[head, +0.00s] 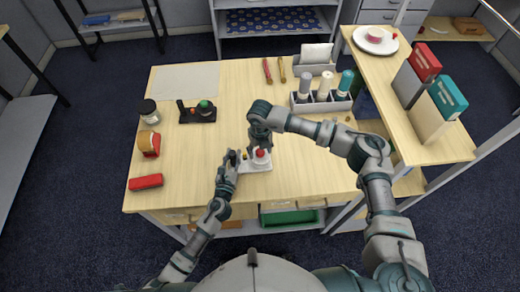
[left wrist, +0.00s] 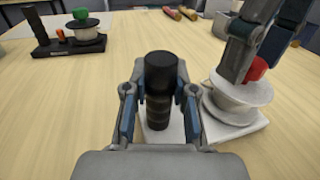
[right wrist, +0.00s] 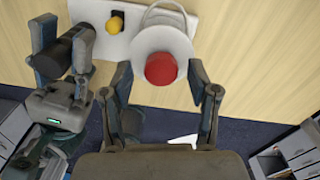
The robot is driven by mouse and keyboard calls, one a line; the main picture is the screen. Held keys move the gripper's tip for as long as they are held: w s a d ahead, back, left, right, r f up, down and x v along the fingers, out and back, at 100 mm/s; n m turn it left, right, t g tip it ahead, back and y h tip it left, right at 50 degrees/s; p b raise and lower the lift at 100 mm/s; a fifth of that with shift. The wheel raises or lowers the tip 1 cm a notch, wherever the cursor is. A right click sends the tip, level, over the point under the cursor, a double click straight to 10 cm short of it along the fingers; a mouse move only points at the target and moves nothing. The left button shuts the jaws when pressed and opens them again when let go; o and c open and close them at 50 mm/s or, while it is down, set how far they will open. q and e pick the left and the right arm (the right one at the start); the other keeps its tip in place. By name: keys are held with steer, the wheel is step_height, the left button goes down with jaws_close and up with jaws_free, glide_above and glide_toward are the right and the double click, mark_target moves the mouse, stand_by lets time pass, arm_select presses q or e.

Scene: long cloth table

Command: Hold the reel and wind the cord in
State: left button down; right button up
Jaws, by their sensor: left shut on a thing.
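The reel is a white spool (left wrist: 238,97) with a red knob (right wrist: 161,69), on a white base plate (head: 257,166) near the table's front edge. A pale cord loop (right wrist: 165,12) shows beside the spool in the right wrist view. A black upright handle (left wrist: 159,90) stands on the same plate. My left gripper (head: 234,160) is shut on this handle. My right gripper (right wrist: 158,78) is over the spool with its fingers apart, one on each side of the red knob. A small yellow knob (right wrist: 115,25) also sits on the plate.
A black stand (head: 197,112) with a green knob is further back left. A jar (head: 149,113), a red-and-tan object (head: 149,144) and a red case (head: 146,182) line the left edge. A bottle rack (head: 322,102) stands back right. The table between is clear.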

mark_target(260, 152)
step_height(260, 152, up, 12)
stand_by(0.5)
step_height(260, 152, down, 12)
steer(key=n, duration=2.2)
steer(key=shift+w+f+n, duration=0.1)
steer(key=shift+n, duration=0.2)
steer(key=shift+c, duration=0.3)
